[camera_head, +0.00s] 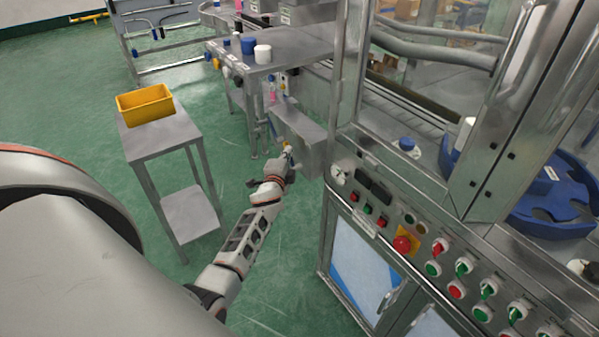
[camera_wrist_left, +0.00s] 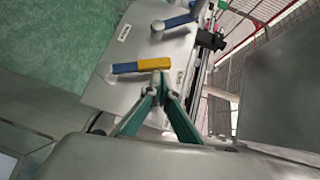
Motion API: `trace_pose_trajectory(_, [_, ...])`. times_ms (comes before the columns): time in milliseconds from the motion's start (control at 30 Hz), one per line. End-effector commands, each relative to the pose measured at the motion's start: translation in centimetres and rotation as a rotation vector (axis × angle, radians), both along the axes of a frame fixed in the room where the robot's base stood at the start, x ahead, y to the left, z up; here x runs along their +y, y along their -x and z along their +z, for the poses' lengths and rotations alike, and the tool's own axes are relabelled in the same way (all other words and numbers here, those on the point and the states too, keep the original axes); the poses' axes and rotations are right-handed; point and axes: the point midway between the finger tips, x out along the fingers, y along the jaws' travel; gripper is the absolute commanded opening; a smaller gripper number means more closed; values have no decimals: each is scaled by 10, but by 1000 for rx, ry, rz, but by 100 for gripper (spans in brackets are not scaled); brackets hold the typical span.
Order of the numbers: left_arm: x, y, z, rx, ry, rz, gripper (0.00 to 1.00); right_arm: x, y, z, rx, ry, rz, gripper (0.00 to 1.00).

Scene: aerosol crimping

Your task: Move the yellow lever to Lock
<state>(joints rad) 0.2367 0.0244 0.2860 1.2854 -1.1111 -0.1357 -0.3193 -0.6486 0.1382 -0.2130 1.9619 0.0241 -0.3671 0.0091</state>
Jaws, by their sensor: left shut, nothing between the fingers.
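The yellow lever (camera_wrist_left: 154,64) shows in the left wrist view as a yellow bar with a blue section at its left end, lying against a grey metal panel (camera_wrist_left: 160,42). My left gripper (camera_wrist_left: 163,84) has its green fingers closed together at the tips, just below the yellow part. No object is held between them. Whether the tips touch the lever I cannot tell. In the head view my left gripper (camera_head: 286,160) reaches to the grey box on the machine's left side, where the lever is too small to make out clearly. My right gripper is not in view.
A second blue lever (camera_wrist_left: 178,22) sits higher on the panel. In the head view, a control panel with buttons and a red emergency stop (camera_head: 402,244) is to the right. A small table (camera_head: 165,135) with a yellow bin (camera_head: 145,104) stands left. Green floor between is clear.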

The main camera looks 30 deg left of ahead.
Motion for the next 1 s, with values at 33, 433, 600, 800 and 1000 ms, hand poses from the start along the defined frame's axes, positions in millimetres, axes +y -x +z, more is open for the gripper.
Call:
trace_pose_trajectory(33, [3,-1,-1,0,-1,0,0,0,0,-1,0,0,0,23])
trace_pose_trajectory(433, [9,-4,-1,0,0,0,0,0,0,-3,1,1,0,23])
trace_pose_trajectory(600, [9,-4,-1,0,-1,0,0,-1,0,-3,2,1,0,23])
trace_pose_trajectory(800, [9,-4,-1,0,-1,0,0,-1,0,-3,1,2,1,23])
trace_pose_trajectory(1000, [10,-4,2,0,-1,0,0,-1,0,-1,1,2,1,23])
